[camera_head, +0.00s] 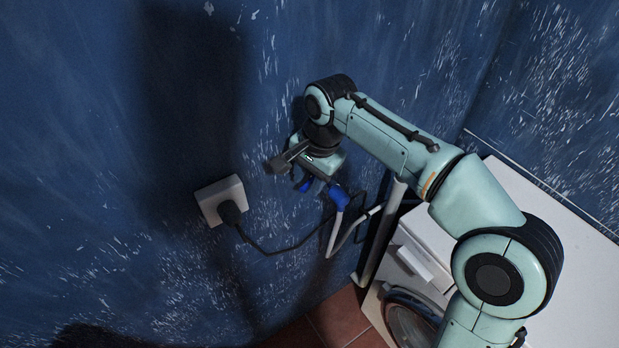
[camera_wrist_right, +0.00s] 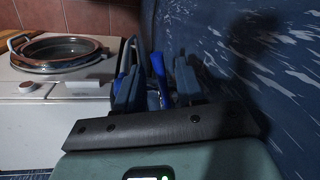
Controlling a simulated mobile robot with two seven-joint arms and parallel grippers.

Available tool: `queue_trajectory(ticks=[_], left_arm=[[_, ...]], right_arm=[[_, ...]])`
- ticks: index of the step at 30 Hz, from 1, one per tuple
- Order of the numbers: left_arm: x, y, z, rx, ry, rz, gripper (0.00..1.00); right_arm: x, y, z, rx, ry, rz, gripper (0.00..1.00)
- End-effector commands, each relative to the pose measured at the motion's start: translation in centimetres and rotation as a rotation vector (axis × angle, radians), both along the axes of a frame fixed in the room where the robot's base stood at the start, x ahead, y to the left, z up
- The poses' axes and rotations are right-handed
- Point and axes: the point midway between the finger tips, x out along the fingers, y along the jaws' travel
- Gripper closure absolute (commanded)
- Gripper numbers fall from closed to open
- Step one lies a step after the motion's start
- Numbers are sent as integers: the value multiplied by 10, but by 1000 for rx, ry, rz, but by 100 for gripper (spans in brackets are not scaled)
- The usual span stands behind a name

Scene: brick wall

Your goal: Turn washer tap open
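The washer tap shows as blue parts at the wall in the head view, with a blue piece (camera_head: 306,186) by my right gripper and a blue hose fitting (camera_head: 340,198) just right of it. My right gripper (camera_head: 303,178) is at the tap, close to the wall, and hides part of it. In the right wrist view the two fingers (camera_wrist_right: 156,88) stand apart, with a blue part (camera_wrist_right: 159,70) of the tap showing between them. I cannot tell whether a finger touches it. My left gripper is in neither view.
A white washing machine (camera_head: 565,235) with a round door stands at the right; it also shows in the wrist view (camera_wrist_right: 25,115). A grey hose (camera_head: 333,238) hangs below the tap. A wall socket (camera_head: 212,193) with a black plug and cable is at the left.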

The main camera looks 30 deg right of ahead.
Motion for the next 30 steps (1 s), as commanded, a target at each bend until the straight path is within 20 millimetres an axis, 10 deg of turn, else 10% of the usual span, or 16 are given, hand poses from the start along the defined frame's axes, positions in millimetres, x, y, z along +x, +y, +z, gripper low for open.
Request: queue_trajectory(ticks=[6, 10, 30], left_arm=[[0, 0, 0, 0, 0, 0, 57], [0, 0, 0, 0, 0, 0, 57], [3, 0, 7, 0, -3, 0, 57]], right_arm=[[0, 0, 0, 0, 0, 0, 62], [0, 0, 0, 0, 1, 0, 100], [-13, -12, 1, 1, 1, 168, 100]])
